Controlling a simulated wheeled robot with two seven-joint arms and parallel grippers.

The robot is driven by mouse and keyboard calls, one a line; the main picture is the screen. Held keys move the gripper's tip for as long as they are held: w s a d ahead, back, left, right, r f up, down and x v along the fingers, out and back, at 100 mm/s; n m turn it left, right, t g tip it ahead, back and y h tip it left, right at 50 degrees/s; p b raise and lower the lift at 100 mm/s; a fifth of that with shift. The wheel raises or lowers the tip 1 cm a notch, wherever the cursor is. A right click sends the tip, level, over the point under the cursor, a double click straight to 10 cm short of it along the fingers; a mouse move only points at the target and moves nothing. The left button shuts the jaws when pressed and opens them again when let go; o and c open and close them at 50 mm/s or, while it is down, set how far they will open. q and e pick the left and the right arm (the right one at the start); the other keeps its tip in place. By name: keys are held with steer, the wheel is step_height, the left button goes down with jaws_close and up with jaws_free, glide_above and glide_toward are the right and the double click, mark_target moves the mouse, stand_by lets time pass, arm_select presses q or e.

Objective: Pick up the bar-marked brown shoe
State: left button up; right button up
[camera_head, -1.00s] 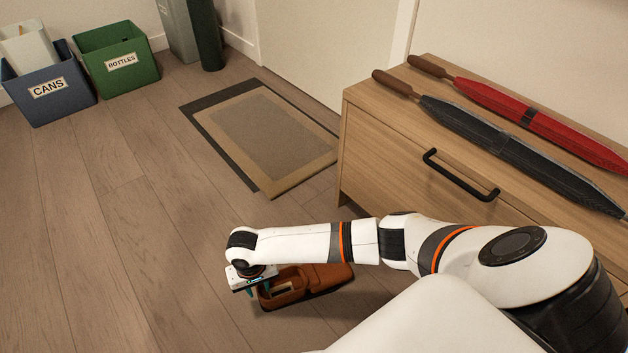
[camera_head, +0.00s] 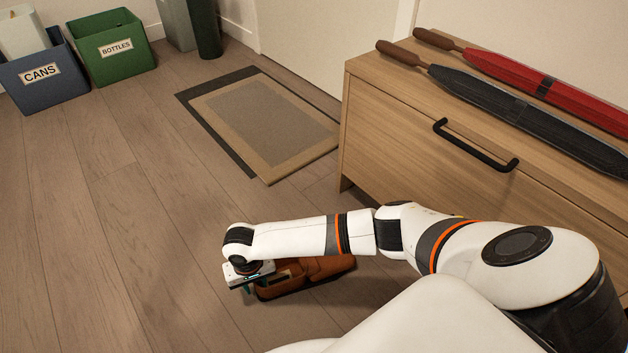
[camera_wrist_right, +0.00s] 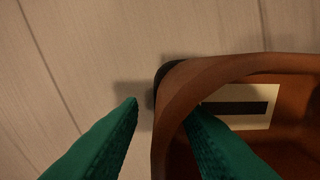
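The brown shoe (camera_head: 305,278) lies on the wooden floor below my right forearm, which hides part of it. In the right wrist view the shoe (camera_wrist_right: 178,92) shows its open collar and a pale label with a black bar (camera_wrist_right: 238,107) inside. My right gripper (camera_head: 248,284) is at the shoe's left end. In the wrist view its green fingers (camera_wrist_right: 165,112) are apart, one outside the shoe's rim and one over or inside the opening, with the rim between them. A gap shows between the outer finger and the rim. My left gripper is not in view.
A wooden drawer cabinet (camera_head: 390,135) stands at right, with a black umbrella (camera_head: 510,110) and a red umbrella (camera_head: 535,85) on top. A doormat (camera_head: 215,140) lies behind. A blue CANS bin (camera_head: 45,85) and green BOTTLES bin (camera_head: 112,50) stand far left. The left floor is clear.

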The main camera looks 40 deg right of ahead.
jaws_close()
steer(key=shift+r, duration=0.1)
